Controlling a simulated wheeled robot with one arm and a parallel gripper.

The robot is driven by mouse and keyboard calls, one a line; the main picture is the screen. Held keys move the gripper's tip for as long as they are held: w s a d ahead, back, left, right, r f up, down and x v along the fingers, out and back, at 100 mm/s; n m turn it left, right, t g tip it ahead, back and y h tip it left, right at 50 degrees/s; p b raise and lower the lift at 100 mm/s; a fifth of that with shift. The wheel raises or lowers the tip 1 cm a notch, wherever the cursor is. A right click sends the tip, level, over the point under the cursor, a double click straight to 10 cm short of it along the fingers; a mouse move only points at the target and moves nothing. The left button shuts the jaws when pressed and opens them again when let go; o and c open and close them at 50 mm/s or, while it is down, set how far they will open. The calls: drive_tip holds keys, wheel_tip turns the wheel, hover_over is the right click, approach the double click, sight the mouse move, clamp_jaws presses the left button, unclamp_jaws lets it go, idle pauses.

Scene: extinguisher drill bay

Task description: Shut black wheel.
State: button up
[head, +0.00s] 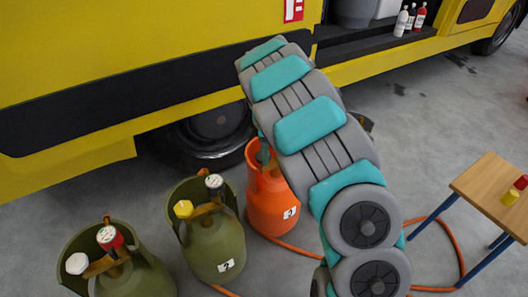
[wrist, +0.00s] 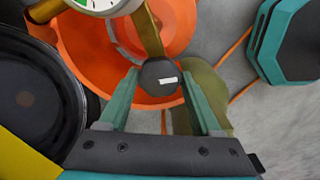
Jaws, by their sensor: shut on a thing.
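The black wheel (wrist: 160,75) is a dark knob with a small white mark, on the brass valve stem (wrist: 150,30) of an orange cylinder (wrist: 85,35). In the wrist view my gripper (wrist: 160,82) has its two green fingers on either side of the wheel and is shut on it. A gauge (wrist: 98,5) with a white and green face shows at the top edge. In the head view the orange cylinder (head: 270,205) carries a numbered label; my arm hides the wheel and most of the gripper.
A yellow truck (head: 80,50) with a tyre (head: 215,135) is close behind. A wooden table (head: 485,195) stands right. An orange hose (head: 445,235) crosses the floor.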

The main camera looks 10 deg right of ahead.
drive_tip(key=c, duration=0.7)
